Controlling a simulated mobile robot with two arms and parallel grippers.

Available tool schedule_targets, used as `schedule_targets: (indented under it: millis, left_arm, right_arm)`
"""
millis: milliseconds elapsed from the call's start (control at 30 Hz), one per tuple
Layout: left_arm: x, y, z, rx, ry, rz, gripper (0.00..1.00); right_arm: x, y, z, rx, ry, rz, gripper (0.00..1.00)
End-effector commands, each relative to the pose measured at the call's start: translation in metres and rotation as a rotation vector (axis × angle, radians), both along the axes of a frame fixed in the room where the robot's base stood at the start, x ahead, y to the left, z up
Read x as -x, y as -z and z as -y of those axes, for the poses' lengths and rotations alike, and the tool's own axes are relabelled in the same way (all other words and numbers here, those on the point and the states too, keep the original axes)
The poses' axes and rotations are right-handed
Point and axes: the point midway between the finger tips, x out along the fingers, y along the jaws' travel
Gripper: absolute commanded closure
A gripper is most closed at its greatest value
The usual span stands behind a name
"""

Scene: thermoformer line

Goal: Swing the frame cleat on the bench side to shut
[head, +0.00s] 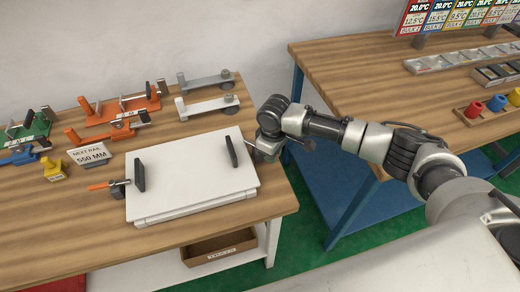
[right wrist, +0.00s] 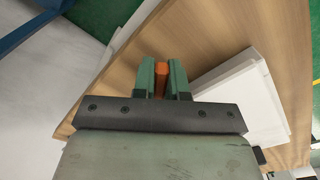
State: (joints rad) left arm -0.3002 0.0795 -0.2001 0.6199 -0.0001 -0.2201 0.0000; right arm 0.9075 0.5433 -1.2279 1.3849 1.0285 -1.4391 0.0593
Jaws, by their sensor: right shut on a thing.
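A white frame (head: 190,175) lies flat on the wooden bench, with a black upright piece (head: 139,175) at its left and another (head: 231,151) at its right. A cleat with an orange handle (head: 103,185) sits at the left side, its handle pointing left. My right gripper (head: 268,148) is at the frame's right edge. In the right wrist view its green fingers (right wrist: 162,82) are shut on an orange handle (right wrist: 161,72), beside the white frame (right wrist: 245,95). In the head view the gripper hides this handle. My left gripper is not in view.
Orange fixtures (head: 118,106), grey and white rail pieces (head: 207,103) and a "NEXT RAIL 550 MM" sign (head: 89,154) stand behind and left of the frame. A second wooden table (head: 350,70) is at the right. A cardboard box (head: 215,248) sits below the bench.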

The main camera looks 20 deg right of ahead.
Motion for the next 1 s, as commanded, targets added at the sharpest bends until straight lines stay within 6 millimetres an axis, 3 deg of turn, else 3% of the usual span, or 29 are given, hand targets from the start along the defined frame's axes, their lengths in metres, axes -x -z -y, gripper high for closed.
schedule_targets:
  millis: [300, 667, 1000]
  left_arm:
    - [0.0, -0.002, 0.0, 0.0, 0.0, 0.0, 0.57]
    - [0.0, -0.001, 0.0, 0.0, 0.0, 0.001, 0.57]
    - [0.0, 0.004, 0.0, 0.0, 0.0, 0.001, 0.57]
  right_arm:
    - [-0.011, -0.001, 0.009, 0.0, -0.278, 0.001, 1.0]
    - [-0.013, 0.0, 0.01, 0.0, -0.322, 0.001, 1.0]
    - [-0.025, 0.0, 0.014, -0.001, -0.617, 0.002, 1.0]
